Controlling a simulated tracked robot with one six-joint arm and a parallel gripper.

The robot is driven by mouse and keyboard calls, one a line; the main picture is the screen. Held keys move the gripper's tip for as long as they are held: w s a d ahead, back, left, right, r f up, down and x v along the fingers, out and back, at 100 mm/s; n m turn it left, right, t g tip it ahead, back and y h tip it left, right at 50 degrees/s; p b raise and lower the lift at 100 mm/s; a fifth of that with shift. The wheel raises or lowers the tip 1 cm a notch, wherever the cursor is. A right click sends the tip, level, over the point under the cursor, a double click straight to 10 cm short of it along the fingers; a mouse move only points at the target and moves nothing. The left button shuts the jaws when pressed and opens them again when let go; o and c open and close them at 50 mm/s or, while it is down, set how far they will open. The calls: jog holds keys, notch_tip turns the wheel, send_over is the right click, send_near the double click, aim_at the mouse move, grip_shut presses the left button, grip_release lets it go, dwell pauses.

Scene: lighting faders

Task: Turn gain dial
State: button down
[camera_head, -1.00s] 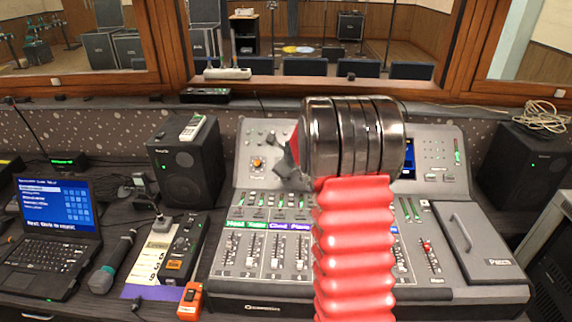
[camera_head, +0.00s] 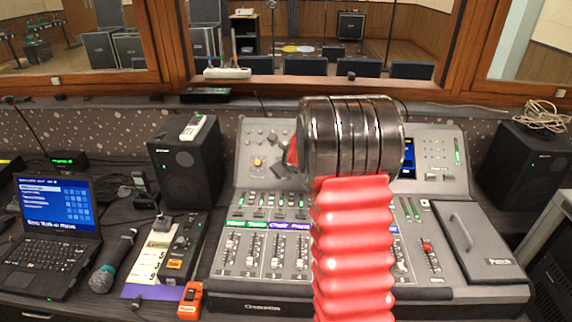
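The mixing console (camera_head: 262,284) stands in the middle of the desk. An orange-yellow dial (camera_head: 257,162) is on its sloped upper panel at the left, among small grey knobs. I cannot read its label, so I cannot confirm that it is the gain dial. My gripper (camera_head: 288,170) shows only as a dark part at the left edge of my large metal wrist, just right of the orange dial. It appears apart from the dial. Its fingertips are mostly hidden, so I cannot tell whether it is open. My red arm and wrist cover the middle of the console.
A laptop (camera_head: 50,255), a microphone (camera_head: 112,260), a black box (camera_head: 182,248) and an orange box (camera_head: 190,300) lie left of the console. Black speakers stand at the left (camera_head: 187,165) and right (camera_head: 522,160). A grey lid with a handle (camera_head: 480,240) covers the console's right end.

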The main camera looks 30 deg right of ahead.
jog(key=shift+s+a+f, duration=0.1)
jog(key=shift+a+f, duration=0.05)
jog(key=shift+f, duration=0.1)
jog(key=c, duration=1.9)
grip_release()
jog(key=o, duration=0.3)
jog(key=shift+r, duration=0.2)
jog(key=shift+r, duration=0.1)
jog(key=shift+v, duration=6.75)
